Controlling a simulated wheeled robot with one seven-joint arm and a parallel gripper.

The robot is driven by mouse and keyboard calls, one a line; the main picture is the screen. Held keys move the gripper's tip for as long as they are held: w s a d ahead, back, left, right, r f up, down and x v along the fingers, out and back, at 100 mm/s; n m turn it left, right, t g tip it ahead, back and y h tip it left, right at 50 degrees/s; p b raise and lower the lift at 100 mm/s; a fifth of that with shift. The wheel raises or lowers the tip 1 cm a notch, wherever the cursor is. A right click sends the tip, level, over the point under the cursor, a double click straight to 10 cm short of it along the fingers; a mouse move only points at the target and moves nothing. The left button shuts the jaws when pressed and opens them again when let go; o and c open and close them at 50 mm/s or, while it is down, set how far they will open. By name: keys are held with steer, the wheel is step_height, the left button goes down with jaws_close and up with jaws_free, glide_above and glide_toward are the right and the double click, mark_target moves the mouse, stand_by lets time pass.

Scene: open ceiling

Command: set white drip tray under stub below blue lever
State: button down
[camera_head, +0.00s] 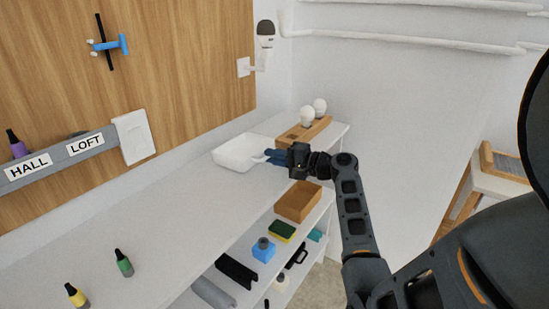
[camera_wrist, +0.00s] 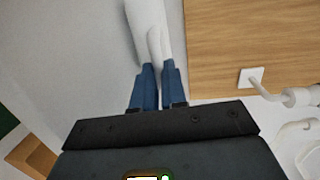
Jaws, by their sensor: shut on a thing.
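The white drip tray (camera_head: 240,151) is at the far end of the long white counter. My gripper (camera_head: 274,157) has blue fingers shut on the tray's near right edge. In the wrist view, my gripper (camera_wrist: 159,85) has its two blue fingers on either side of a narrow white part of the tray (camera_wrist: 142,25). I cannot tell whether the tray rests on the counter or is slightly raised. The blue lever (camera_head: 112,45) is on the wooden panel at upper left, crossed by a black bar, with small white ends at its left. I cannot make out which part is the stub.
A wooden holder with white bulbs (camera_head: 304,131) stands just beyond my gripper. A grey rail with HALL and LOFT labels (camera_head: 58,158) runs along the panel. The counter's middle is clear. A lower shelf holds several items.

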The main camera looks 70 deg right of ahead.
steer(key=shift+s+a+f, duration=0.1)
steer(key=shift+a+f, duration=0.1)
steer(key=shift+f, duration=1.1)
steer(key=c, duration=1.1)
jaws_free()
steer(key=shift+s, duration=0.4)
steer(key=s, duration=0.2)
steer(key=s+r, duration=0.1)
steer(key=s, duration=0.1)
steer(key=s+r+b, duration=0.1)
steer(key=s, duration=0.1)
steer(key=shift+a+r, duration=0.2)
steer(key=shift+s+a+r, duration=0.1)
steer(key=shift+s+r, duration=0.25)
steer(key=shift+s, duration=0.05)
